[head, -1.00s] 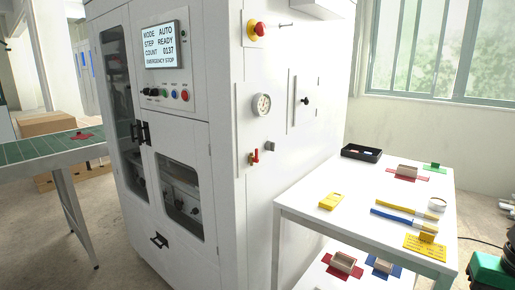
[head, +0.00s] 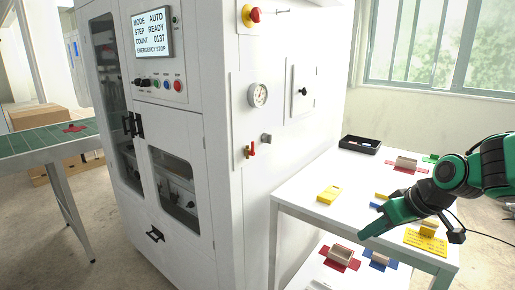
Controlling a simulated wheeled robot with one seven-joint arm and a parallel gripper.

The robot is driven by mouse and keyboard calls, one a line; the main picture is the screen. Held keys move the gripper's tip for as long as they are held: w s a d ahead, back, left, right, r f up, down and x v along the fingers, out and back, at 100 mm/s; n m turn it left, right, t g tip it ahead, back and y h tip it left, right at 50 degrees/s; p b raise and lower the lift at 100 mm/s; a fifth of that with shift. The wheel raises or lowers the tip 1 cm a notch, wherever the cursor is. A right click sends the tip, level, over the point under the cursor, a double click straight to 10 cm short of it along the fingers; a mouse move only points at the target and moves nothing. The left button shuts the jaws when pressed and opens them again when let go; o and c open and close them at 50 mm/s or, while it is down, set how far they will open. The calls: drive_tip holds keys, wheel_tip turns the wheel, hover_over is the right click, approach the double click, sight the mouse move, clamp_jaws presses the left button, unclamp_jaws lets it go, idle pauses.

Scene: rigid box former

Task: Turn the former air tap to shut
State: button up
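The air tap (head: 250,151) is a small brass valve with a red handle. It is mounted on the right side wall of the white former cabinet (head: 222,190), below the round pressure gauge (head: 258,95). Its red handle looks roughly upright. My gripper (head: 376,229) is at the right, on my green and black arm, over the front part of the white table and well to the right of the tap. It is not touching the tap. Its fingers are too unclear to tell open from shut.
A red emergency knob (head: 254,15) and a grey fitting (head: 266,139) are on the same wall. The white table (head: 300,190) stands close by, with a yellow block (head: 328,194), a black tray (head: 360,144) and coloured parts. The space before the tap is clear.

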drive_tip(key=w+a+r+n+t+y, duration=0.2)
drive_tip(key=w+a+r+n+y, duration=0.1)
drive_tip(key=w+a, duration=0.35)
drive_tip(key=w+a+r+n+t+y, duration=0.1)
drive_tip(key=w+a+r+n+y, duration=0.15)
drive_tip(key=w+a, duration=0.4)
drive_tip(key=n+t+y, duration=0.1)
drive_tip(key=t+y, duration=0.2)
drive_tip(key=y, duration=0.3)
approach(252, 148)
drive_tip(key=r+x, duration=0.1)
drive_tip(key=x, duration=0.7)
drive_tip(key=shift+w, duration=0.4)
drive_tip(key=shift+d+r+h, duration=0.1)
drive_tip(key=shift+h, duration=0.15)
drive_tip(key=shift+c, duration=0.6)
